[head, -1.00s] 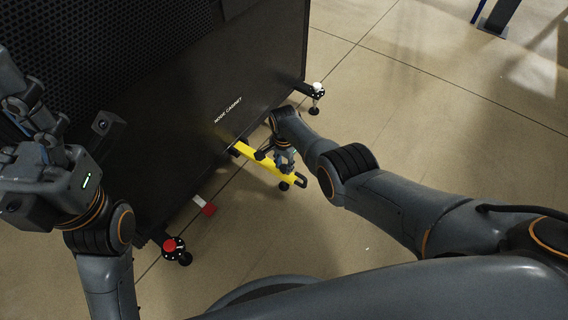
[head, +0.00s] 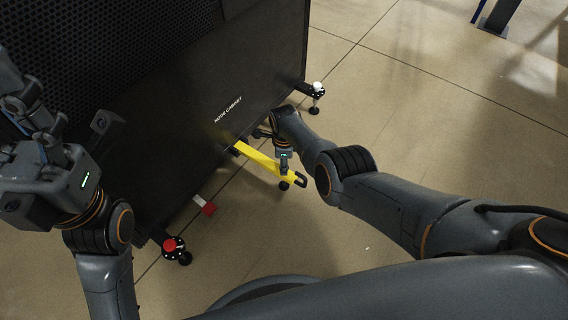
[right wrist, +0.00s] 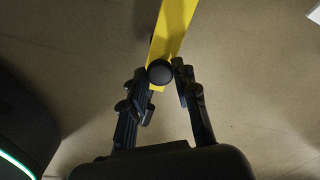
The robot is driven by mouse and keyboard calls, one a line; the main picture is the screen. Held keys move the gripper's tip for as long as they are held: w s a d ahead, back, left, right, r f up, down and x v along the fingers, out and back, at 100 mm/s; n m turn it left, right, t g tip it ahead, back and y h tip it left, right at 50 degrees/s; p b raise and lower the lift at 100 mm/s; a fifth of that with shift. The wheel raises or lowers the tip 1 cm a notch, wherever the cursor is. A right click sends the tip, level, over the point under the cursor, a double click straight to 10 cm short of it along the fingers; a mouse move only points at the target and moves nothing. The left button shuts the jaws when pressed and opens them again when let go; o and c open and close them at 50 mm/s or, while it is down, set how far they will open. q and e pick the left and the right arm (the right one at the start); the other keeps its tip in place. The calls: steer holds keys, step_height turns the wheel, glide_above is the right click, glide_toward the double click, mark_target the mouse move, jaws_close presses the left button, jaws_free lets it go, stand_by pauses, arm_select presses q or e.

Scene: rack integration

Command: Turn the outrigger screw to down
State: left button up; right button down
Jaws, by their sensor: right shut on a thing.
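The yellow outrigger (head: 265,162) sticks out from the bottom of the black cabinet in the head view, and it also shows in the right wrist view (right wrist: 173,30). Its screw has a dark foot (head: 284,185) below the bar near the outer end. In the right wrist view the screw's round black head (right wrist: 160,72) sits between the fingers of my right gripper (right wrist: 159,76), which is shut on it. In the head view my right gripper (head: 285,168) is over the bar, its fingertips hard to make out. My left gripper (head: 28,118) is raised at the left, its jaw opening unclear.
The black cabinet (head: 170,135) fills the upper left. A foot with a white top (head: 317,92) stands at its far corner, one with a red top (head: 174,248) at the near corner. A red and white piece (head: 205,206) lies between.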

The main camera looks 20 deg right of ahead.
steer(key=m, duration=0.6)
steer(key=shift+m, duration=0.3)
stand_by(0.5)
steer(key=c, duration=1)
jaws_free()
steer(key=shift+r, duration=0.1)
steer(key=shift+r, duration=0.5)
step_height(320, 180, up, 11)
steer(key=shift+f, duration=0.1)
